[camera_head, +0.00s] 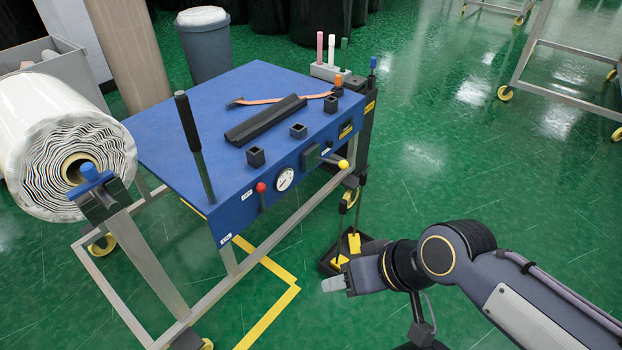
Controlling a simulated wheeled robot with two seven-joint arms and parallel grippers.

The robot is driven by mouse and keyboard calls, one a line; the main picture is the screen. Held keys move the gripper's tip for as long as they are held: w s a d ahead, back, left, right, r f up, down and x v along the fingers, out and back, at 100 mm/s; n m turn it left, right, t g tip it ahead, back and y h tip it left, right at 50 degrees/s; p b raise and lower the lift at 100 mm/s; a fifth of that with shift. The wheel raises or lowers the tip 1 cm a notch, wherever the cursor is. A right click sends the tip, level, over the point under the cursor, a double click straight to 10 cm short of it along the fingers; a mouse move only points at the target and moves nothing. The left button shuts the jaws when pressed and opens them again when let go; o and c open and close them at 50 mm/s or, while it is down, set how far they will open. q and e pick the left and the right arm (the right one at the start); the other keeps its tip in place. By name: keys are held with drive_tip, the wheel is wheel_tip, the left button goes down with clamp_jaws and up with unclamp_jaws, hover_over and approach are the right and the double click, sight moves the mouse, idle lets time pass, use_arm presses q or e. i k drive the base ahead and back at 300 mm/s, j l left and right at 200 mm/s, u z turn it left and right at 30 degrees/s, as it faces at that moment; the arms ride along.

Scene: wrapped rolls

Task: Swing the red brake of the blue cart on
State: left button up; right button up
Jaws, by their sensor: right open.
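The blue cart (188,130) stands at the centre left, with a flat blue top and a front panel facing lower right. The red brake (261,188) is a short dark lever with a red ball knob at its upper end. It sits on the front panel, left of a round white gauge (285,179), with the knob above the shaft. My right gripper (328,285) is open, below and to the right of the brake, well apart from it and from the panel. No object shows between its fingers. My left gripper is not in view.
A yellow-knobbed lever (343,164) sits right of the gauge. A tall black handle (187,120) rises from the cart's near left corner. A dark tray with yellow parts (354,244) is behind my right gripper. A wrapped roll (45,140) lies at the left.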

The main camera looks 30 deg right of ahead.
sight(260, 188)
drive_tip(key=z, duration=0.5)
drive_tip(key=i+l+z, duration=0.15)
drive_tip(key=i+z, duration=0.75)
